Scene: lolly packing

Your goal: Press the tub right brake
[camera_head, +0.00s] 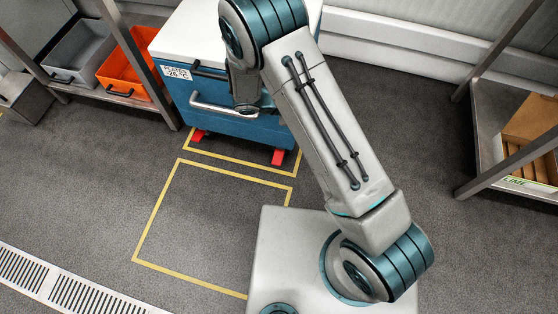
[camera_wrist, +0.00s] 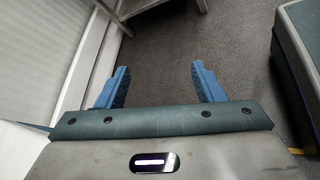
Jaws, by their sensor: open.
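The tub (camera_head: 240,128) is a blue box with a white lid, a grey front handle and a label reading PLATES. It stands inside a yellow floor outline. Two red brake pedals show at its front foot: the left brake (camera_head: 199,134) and the right brake (camera_head: 278,157). Both stick out just above the floor. My arm crosses in front of the tub's right part and hides some of it. My gripper (camera_wrist: 160,70) shows in the wrist view, its two blue fingers wide apart and empty over grey floor. No brake shows in that view. My gripper cannot be made out in the head view.
A shelf with a grey bin (camera_head: 80,52) and an orange bin (camera_head: 125,72) stands left. A metal rack (camera_head: 490,120) with cardboard boxes stands right. An empty yellow floor outline (camera_head: 163,208) lies in front of the tub. A white wall (camera_wrist: 50,50) is close left in the wrist view.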

